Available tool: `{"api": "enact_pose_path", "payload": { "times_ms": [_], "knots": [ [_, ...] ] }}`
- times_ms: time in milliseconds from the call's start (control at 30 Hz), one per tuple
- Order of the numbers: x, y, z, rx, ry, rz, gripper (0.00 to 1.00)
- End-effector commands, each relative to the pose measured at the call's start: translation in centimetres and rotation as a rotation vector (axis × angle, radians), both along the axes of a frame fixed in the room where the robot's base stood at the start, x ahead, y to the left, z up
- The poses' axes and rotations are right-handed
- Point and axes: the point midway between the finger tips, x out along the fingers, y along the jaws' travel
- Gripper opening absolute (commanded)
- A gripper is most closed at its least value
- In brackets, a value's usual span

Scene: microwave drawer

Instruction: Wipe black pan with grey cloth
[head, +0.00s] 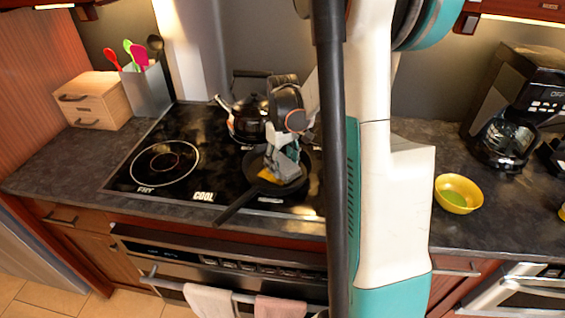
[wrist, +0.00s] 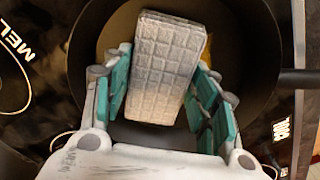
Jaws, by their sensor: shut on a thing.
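The black pan (head: 299,186) sits on the stovetop in the head view, its handle (head: 238,206) pointing to the lower left. It also shows in the wrist view (wrist: 245,75) beneath my gripper. My gripper (head: 283,160) is over the pan, shut on the grey cloth (head: 286,168). In the wrist view the cloth (wrist: 165,65) is a pale grey quilted block between the teal fingers of my gripper (wrist: 165,95). Something yellow-orange (head: 268,176) lies in the pan beside the cloth, partly hidden. I cannot tell whether the cloth touches the pan.
A dark kettle (head: 246,118) stands behind the pan. A wooden box (head: 94,98) and a utensil holder (head: 146,90) stand at the back left. A yellow bowl (head: 458,194) and a coffee maker (head: 515,105) are on the right counter. Towels (head: 211,301) hang on the oven handle.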

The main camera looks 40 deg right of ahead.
Motion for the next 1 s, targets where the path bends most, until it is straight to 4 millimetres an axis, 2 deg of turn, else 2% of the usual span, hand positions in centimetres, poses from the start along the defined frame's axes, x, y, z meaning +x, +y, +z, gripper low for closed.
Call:
{"api": "enact_pose_path", "payload": {
  "times_ms": [267, 700, 1000],
  "knots": [
    [-0.1, 0.2, 0.4, 0.0, 0.0, 0.001, 0.1],
    [-0.9, 2.6, 0.4, 0.0, 0.0, 0.001, 0.1],
    [-0.9, 2.7, 0.4, 0.0, 0.0, 0.0, 0.1]
  ]
}}
